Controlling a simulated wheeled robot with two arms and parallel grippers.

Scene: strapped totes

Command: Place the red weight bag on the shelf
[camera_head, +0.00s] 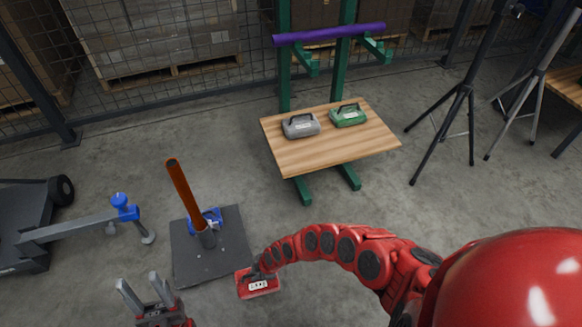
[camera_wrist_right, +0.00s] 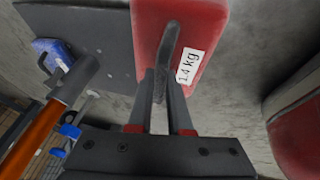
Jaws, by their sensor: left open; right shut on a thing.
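The red weight bag (camera_head: 258,284) hangs from my right gripper (camera_head: 262,268) in the head view, near the right edge of the black base plate. My left gripper (camera_head: 146,290) is open and empty at the bottom left.
An orange pole (camera_head: 186,190) rises from the black base plate (camera_head: 191,262) with a blue clamp. A purple bar (camera_head: 328,34) lies across the green stand above the shelf. Tripods (camera_head: 462,98) stand at right. A dark cart (camera_head: 22,225) is at left. The shelf's front part is bare.

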